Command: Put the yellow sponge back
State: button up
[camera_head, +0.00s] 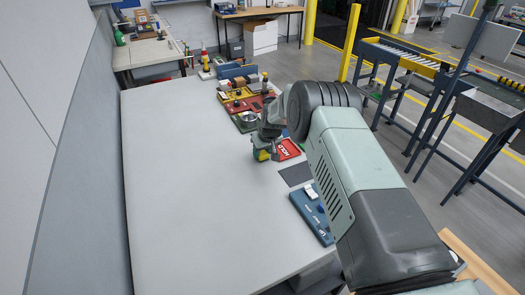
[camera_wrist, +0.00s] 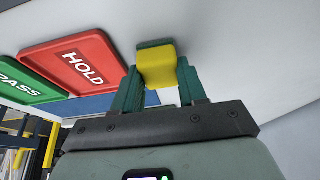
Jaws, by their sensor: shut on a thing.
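The yellow sponge (camera_wrist: 158,66) is between the two green fingers of my gripper (camera_wrist: 160,88) in the wrist view. The fingers are shut on it, and a dark green layer shows along its far edge. In the head view my gripper (camera_head: 262,153) is over the grey table, just left of the red HOLD tray, and a bit of the yellow sponge (camera_head: 262,156) shows below it. I cannot tell whether the sponge touches the table.
The red HOLD tray (camera_head: 287,149) lies beside my gripper, with the green PASS tray (camera_wrist: 27,83) beyond it in the wrist view. A dark mat (camera_head: 295,173) and a blue case (camera_head: 312,212) lie along the table's right edge. Coloured trays with parts (camera_head: 240,105) stand farther back. The table's left side (camera_head: 190,190) is clear.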

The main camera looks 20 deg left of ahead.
jog(key=shift+f, duration=0.1)
jog(key=o, duration=1.1)
jog(key=v, duration=1.2)
